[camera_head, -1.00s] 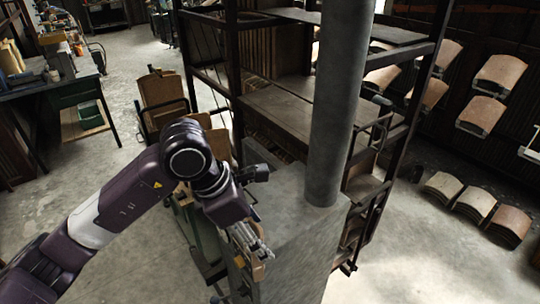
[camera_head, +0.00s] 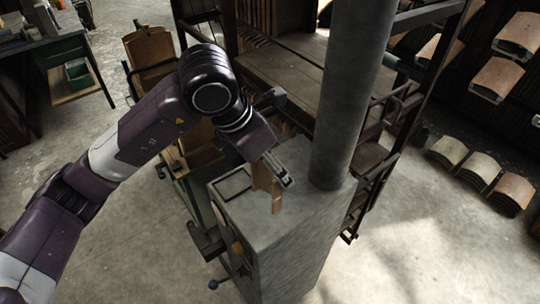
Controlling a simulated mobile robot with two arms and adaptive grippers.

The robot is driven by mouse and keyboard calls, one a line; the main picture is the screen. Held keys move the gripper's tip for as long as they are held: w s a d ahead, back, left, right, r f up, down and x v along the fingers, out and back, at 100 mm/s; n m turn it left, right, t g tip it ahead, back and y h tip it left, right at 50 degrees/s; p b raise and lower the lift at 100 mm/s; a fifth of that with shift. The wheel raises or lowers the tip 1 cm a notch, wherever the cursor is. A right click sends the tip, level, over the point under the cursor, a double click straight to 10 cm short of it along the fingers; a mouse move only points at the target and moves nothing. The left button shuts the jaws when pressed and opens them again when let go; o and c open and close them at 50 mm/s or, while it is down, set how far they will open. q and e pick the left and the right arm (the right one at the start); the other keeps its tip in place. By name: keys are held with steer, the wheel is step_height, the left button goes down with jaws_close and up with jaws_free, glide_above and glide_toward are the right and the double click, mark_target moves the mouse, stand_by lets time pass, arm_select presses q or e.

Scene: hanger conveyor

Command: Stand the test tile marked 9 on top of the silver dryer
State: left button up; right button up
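The silver dryer (camera_head: 300,235) is a grey metal box with a thick upright pipe rising from its top. My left gripper (camera_head: 278,176) reaches over the dryer's top from the left, just left of the pipe. It appears shut on a thin tan-brown tile (camera_head: 265,182), which is upright at the fingers. The tile's lower edge is close to the dryer top; I cannot tell whether it touches. No number is readable on it. My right gripper is not in view.
A dark square outline (camera_head: 233,184) lies on the dryer top, left of the tile. The pipe (camera_head: 351,100) stands close to the right of my gripper. A dark metal rack (camera_head: 270,75) stands behind. Stacks of curved tiles (camera_head: 479,170) lie on the right floor.

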mark_target(268, 183)
arm_select(q)
steer(key=shift+w+f+b, duration=0.2)
steer(key=shift+f, duration=0.45)
steer(key=shift+w+f+b, duration=0.15)
steer(key=shift+w+f, duration=0.05)
steer(key=shift+f, duration=0.4)
steer(key=f, duration=0.1)
steer(key=f+b, duration=0.1)
steer(key=f, duration=0.1)
steer(key=shift+w+f+b, duration=0.2)
steer(key=shift+f+b, duration=0.05)
steer(key=shift+b, duration=0.05)
steer(key=shift+s+f, duration=0.1)
steer(key=shift+f, duration=0.25)
steer(key=shift+f+b, duration=0.75)
steer(key=shift+b, duration=0.35)
steer(key=o, duration=1.8)
steer(key=shift+o, duration=0.2)
steer(key=shift+a+r, duration=0.1)
steer(key=shift+r, duration=0.1)
steer(key=v, duration=1.1)
steer(key=shift+r, duration=0.3)
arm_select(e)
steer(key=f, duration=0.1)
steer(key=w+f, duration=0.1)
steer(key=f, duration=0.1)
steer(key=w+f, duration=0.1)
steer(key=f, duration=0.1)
